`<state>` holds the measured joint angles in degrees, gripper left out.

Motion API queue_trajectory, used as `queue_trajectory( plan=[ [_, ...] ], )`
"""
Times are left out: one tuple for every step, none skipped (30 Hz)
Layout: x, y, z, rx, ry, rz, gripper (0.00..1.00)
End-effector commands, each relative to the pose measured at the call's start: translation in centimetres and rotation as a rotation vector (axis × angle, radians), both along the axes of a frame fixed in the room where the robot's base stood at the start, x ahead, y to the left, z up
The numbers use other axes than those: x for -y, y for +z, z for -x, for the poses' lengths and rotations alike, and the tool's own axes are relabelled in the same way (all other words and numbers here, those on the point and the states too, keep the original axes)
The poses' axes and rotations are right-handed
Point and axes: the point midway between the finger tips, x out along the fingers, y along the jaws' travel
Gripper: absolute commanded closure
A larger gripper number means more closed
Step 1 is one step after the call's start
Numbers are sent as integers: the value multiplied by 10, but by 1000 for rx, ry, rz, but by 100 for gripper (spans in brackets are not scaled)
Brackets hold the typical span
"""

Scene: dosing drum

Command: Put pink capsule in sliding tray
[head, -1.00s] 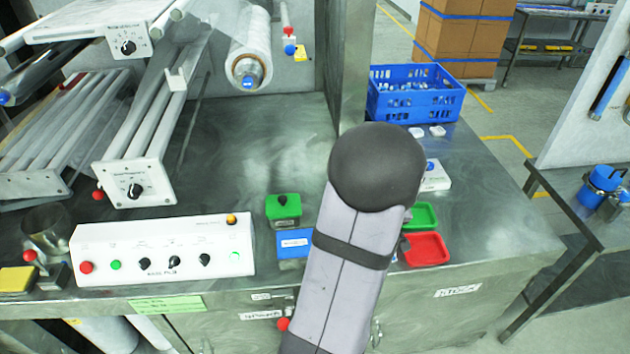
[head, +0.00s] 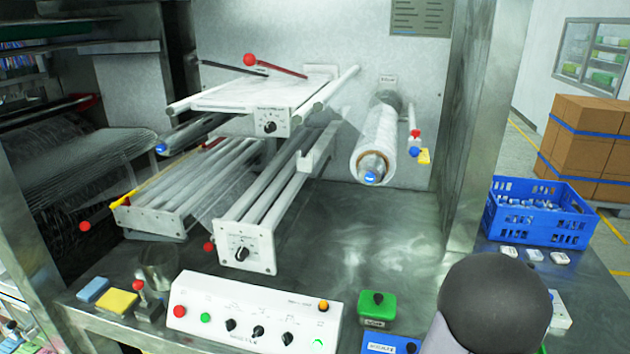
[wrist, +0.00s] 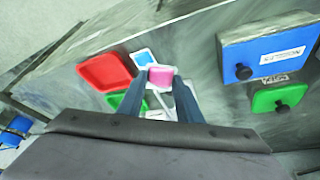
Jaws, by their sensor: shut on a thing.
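The pink capsule (wrist: 161,77) is between the fingertips of my gripper (wrist: 163,80) in the wrist view. The gripper is shut on it, above the steel worktop. A blue box with a black knob (wrist: 268,46) and a green box with a black knob (wrist: 279,97) are to the right of the gripper there. In the head view the green box (head: 377,309) and the blue box (head: 380,346) are at the bottom; my arm is right of them, with the gripper out of frame. I cannot tell which thing is the sliding tray.
A red dish (wrist: 104,72), a green dish (wrist: 114,100) and a small blue-and-white item (wrist: 144,57) lie near the gripper.

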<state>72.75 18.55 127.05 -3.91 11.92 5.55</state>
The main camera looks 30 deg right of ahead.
Motion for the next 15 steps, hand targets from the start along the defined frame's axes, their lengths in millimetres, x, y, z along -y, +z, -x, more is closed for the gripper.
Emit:
queue_trajectory(
  plan=[
    [-1,-1,2,-1,-19,-1,89],
    [-2,-2,3,-1,-30,-1,89],
    [-2,-2,5,-1,-46,-1,89],
    [-3,-2,6,-1,-56,-1,89],
    [-3,-3,8,-1,-66,0,89],
    [-4,-3,9,-1,-79,0,89],
    [-4,-3,10,0,-89,-1,89],
    [-5,-3,10,0,-94,-1,89],
    [-7,-2,9,0,-100,-1,89],
    [-9,-2,8,0,-103,-1,89],
    [-11,0,3,1,-96,0,89],
    [-16,4,-6,1,-79,1,89],
    [-19,6,-12,1,-61,1,89],
    [-22,8,-19,1,-44,1,89],
    [-27,10,-28,2,-18,0,89]
  ],
)
